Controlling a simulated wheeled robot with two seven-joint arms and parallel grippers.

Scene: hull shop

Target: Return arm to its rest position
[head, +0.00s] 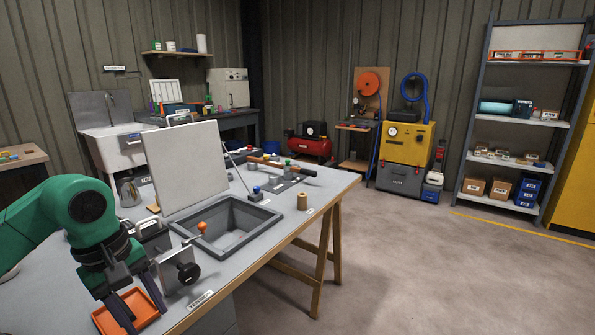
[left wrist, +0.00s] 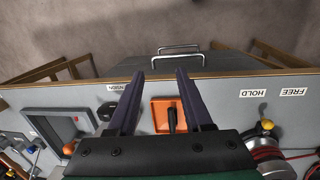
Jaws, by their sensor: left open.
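My left arm, green with a dark gripper (head: 140,306), comes in from the left over the near end of the workbench (head: 262,262). In the left wrist view its two fingers (left wrist: 160,73) are spread apart with nothing held between them. Beyond and below them lies a shallow orange tray (left wrist: 159,118) with a dark object (left wrist: 172,119) in it. The tray also shows in the head view (head: 101,319), partly hidden by the gripper. My right gripper is in neither view.
A sunken grey basin (head: 213,246) with a raised pale lid (head: 186,168) is set in the bench. A clamp with a dark knob (head: 188,273) stands close to the gripper. The floor on the right is clear.

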